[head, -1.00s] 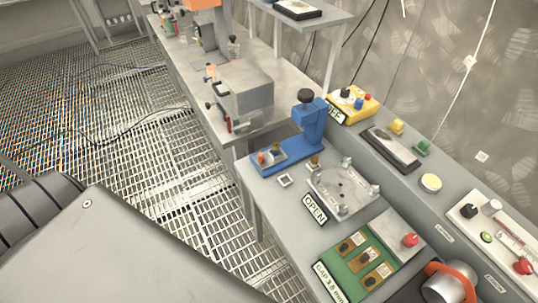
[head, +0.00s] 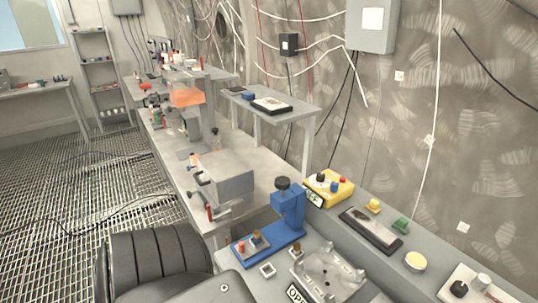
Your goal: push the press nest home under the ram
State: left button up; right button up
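A small blue press (head: 288,212) with a black knob on top stands on the near grey bench. Its blue base runs left from the upright. The press nest (head: 250,247), a small metal plate, sits at the left, outer end of that base, apart from the upright and out from under the head. A red knob (head: 241,248) and a brass-coloured piece (head: 257,238) stand on it. The ram's tip is too small to make out. Neither gripper shows; only a ribbed dark part and grey casing, likely my arm, fill the bottom left.
A metal fixture plate (head: 328,277) lies right of the press by an "OPEN" label, cut off below. A yellow control box (head: 328,187) stands behind on a ledge. A grey block-shaped machine (head: 225,175) stands on the bench beyond.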

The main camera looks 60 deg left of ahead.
aim_at(247, 249)
jog(key=u, duration=0.05)
jog(key=k, duration=0.45)
jog(key=u, duration=1.3)
jog(key=i, duration=0.5)
jog(key=u, duration=0.05)
